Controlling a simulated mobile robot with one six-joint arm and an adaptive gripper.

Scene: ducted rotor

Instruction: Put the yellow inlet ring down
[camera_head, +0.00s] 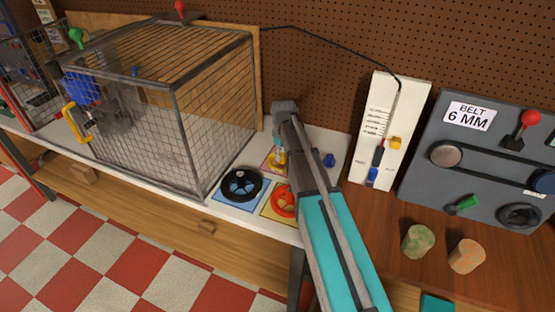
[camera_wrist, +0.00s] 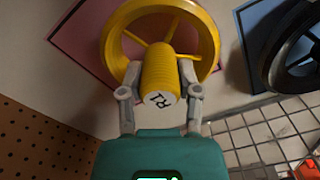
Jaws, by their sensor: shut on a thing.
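The yellow inlet ring (camera_wrist: 208,42) has a round rim, thin spokes and a ribbed hub marked R1. My gripper (camera_wrist: 160,76) is shut on the hub, one finger on each side. In the wrist view the ring lies over a pink square (camera_wrist: 84,42). In the head view a little of the yellow ring (camera_head: 276,161) shows beside my arm, over the pink square (camera_head: 267,168). My arm hides the rest of it there. I cannot tell whether the ring touches the square.
A black ring (camera_head: 242,185) lies on the blue square next to it, and an orange ring (camera_head: 283,199) on a yellow square. A wire cage (camera_head: 150,110) stands left. A white gauge panel (camera_head: 385,130) and a grey belt panel (camera_head: 480,160) stand right.

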